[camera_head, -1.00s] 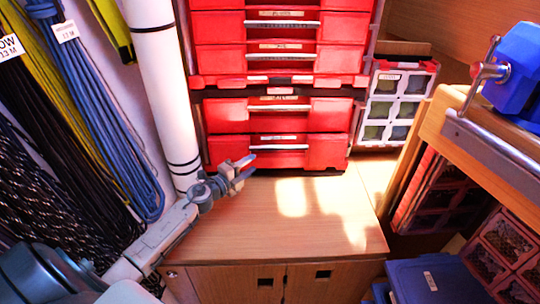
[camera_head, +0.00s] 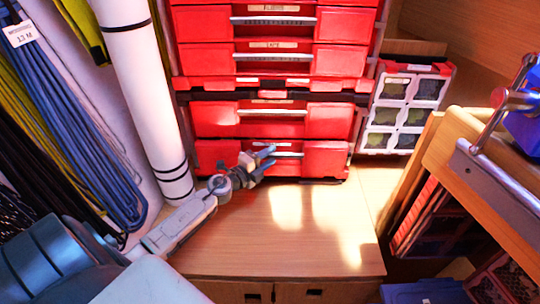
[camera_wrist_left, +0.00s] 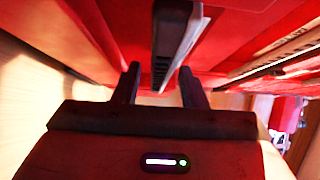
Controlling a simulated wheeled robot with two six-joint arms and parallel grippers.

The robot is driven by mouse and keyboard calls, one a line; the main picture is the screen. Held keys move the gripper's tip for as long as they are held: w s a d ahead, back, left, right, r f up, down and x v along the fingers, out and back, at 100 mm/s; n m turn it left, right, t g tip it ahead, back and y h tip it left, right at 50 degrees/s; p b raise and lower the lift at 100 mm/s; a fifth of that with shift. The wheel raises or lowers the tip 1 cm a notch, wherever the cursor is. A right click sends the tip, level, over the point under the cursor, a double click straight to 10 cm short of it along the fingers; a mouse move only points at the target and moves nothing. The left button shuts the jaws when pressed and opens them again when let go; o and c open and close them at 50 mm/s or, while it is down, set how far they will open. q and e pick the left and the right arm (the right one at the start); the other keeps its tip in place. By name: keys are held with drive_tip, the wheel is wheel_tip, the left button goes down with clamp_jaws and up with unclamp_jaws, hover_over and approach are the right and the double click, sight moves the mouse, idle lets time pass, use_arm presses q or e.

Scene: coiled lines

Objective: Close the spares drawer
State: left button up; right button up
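A stack of red drawers stands at the back of the wooden worktop; its lowest drawer (camera_head: 325,158) has a grey bar handle (camera_head: 288,154) and its label is too small to read. I cannot tell by label which drawer is the spares drawer, nor clearly how far any is out. My left gripper (camera_head: 268,156) is in front of the lowest drawer, near the left end of its handle. In the left wrist view its two fingers (camera_wrist_left: 160,82) are apart and empty, with a grey bar handle (camera_wrist_left: 174,45) just beyond the gap. My right gripper is out of view.
The wooden worktop (camera_head: 250,225) before the drawers is clear. A white pole (camera_head: 140,90) and hanging coiled lines (camera_head: 75,110) are at left. A clear-windowed organiser (camera_head: 405,105) stands right of the stack. A wooden bench with a metal edge (camera_head: 500,180) juts in at right.

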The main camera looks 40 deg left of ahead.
use_arm(q)
drive_tip(key=shift+a, duration=0.1)
drive_tip(key=c, duration=0.4)
clamp_jaws()
drive_tip(key=shift+w+a, duration=0.5)
drive_tip(key=shift+w, duration=0.25)
drive_tip(key=shift+w+a, duration=0.5)
drive_tip(key=shift+w, duration=0.25)
drive_tip(key=shift+w+a, duration=0.1)
drive_tip(key=shift+w, duration=0.05)
drive_tip(key=shift+r, duration=0.2)
drive_tip(key=shift+o, duration=0.9)
unclamp_jaws()
drive_tip(key=shift+o, duration=1.1)
drive_tip(key=shift+w+f, duration=0.15)
drive_tip(key=shift+f, duration=0.05)
